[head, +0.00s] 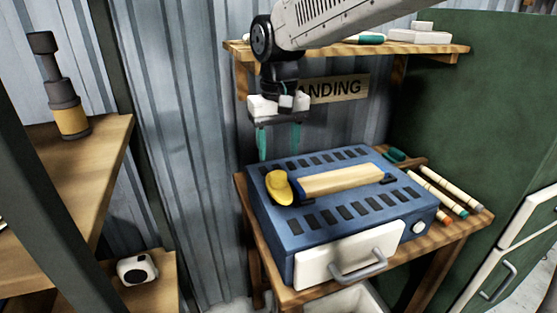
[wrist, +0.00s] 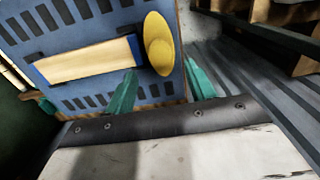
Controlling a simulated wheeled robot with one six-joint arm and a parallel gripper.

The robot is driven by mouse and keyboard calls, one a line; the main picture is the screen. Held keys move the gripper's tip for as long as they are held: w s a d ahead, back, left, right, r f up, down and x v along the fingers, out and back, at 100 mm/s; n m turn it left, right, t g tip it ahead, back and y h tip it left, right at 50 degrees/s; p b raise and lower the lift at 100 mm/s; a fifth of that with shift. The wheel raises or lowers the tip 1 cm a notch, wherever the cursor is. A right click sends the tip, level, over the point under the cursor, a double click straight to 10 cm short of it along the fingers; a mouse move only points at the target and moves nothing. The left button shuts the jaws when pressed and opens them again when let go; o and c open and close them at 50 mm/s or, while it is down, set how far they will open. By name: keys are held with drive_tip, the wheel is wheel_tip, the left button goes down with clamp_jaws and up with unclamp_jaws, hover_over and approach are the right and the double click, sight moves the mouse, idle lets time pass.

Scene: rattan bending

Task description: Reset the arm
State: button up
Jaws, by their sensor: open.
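My gripper (head: 279,142) hangs above the back left of the blue slotted box (head: 325,222), with its green fingers pointing down. Its fingers are apart with nothing between them. In the wrist view the green fingertips (wrist: 163,82) are spread, one over the box's edge near a yellow rounded piece (wrist: 159,44). My arm reaches in from the upper right in the head view. The yellow piece also shows in the head view (head: 279,187), at the left end of a pale wooden block (head: 340,181) on top of the box.
A wooden shelf (head: 440,47) with several items runs behind my arm, above a sign (head: 339,88). The box stands on a wooden table (head: 461,230) with several sticks (head: 445,191) at its right. A green cabinet (head: 480,110) stands at the right, and shelving (head: 100,150) at the left.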

drive_tip(key=shift+r, duration=0.4)
